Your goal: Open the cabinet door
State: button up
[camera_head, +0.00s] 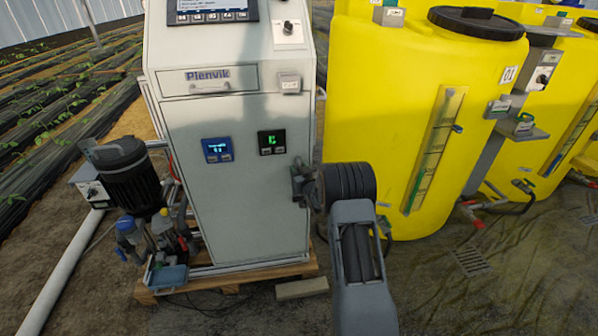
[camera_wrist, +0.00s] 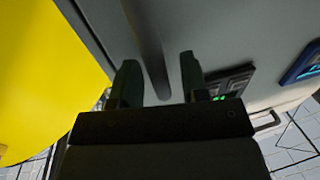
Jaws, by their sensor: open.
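The cabinet door (camera_head: 235,185) is the pale grey front panel of the cabinet, with two small displays on it. It looks shut. My gripper (camera_head: 303,184) is at the door's right edge in the head view. In the wrist view the door (camera_wrist: 225,30) fills the upper middle, and a grey vertical bar handle (camera_wrist: 149,50) runs down in front of it. The fingers of my gripper (camera_wrist: 160,78) are open, one on each side of the handle's line, with gaps on both sides. Whether the handle's end is between the fingertips is hard to tell. The gripper hides the handle in the head view.
A yellow tank (camera_head: 375,130) stands close to the cabinet's right side. A black-topped pump (camera_head: 125,175) stands at its left. The cabinet rests on a wooden pallet (camera_head: 235,284), with a loose block (camera_head: 302,289) before it.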

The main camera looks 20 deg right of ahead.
grip_shut()
jog(key=shift+s, duration=0.1)
dwell(0.4)
